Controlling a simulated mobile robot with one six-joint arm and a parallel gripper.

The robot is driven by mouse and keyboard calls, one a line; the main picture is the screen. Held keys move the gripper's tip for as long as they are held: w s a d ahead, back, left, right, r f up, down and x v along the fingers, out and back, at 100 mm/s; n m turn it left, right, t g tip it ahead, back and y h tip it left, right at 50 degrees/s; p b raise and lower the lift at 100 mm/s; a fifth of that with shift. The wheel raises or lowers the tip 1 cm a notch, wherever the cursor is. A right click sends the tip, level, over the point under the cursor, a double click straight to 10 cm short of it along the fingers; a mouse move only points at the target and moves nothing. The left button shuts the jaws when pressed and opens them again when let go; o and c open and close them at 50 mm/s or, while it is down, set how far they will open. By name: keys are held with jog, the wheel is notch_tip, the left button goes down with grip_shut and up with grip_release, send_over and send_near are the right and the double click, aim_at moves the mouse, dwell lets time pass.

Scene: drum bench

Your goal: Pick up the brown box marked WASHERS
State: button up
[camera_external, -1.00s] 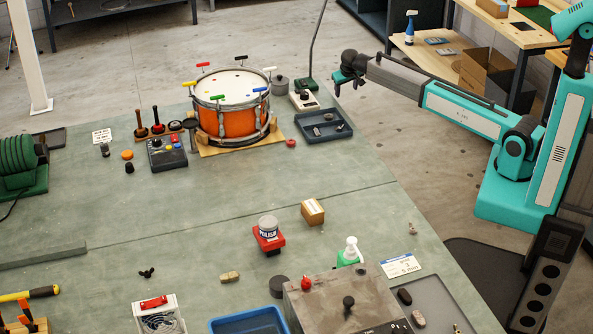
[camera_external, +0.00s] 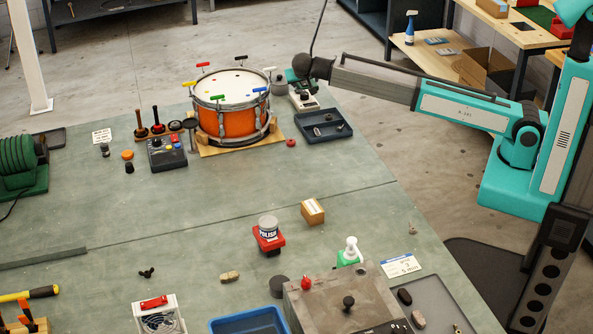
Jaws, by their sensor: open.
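A small brown box (camera_external: 313,212) sits on the green bench, right of the middle. It has a pale strip on top; any lettering is too small to read. My gripper (camera_external: 292,76) is above the far right part of the bench, beside the drum's right side and far behind the box. Its fingers are small in the picture and nothing shows held between them.
An orange drum (camera_external: 226,124) stands on a wooden base. A dark tray (camera_external: 323,126) lies right of it. A polish can (camera_external: 267,226) on a red block stands left of the box. A green pump bottle (camera_external: 349,252) stands in front. The bench (camera_external: 330,170) behind the box is clear.

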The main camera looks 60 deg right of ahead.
jog(key=s+a+f+t+p, duration=0.1)
jog(key=s+a, duration=0.2)
jog(key=a, duration=1.3)
jog(key=n+t+p, duration=0.2)
jog(key=t+p, duration=0.1)
jog(key=t, duration=0.3)
send_over(312, 205)
jog(key=shift+w+f, duration=0.1)
jog(key=shift+f, duration=0.8)
jog(key=shift+f, duration=0.1)
jog(key=shift+f+p, duration=0.7)
jog(key=shift+f, duration=1)
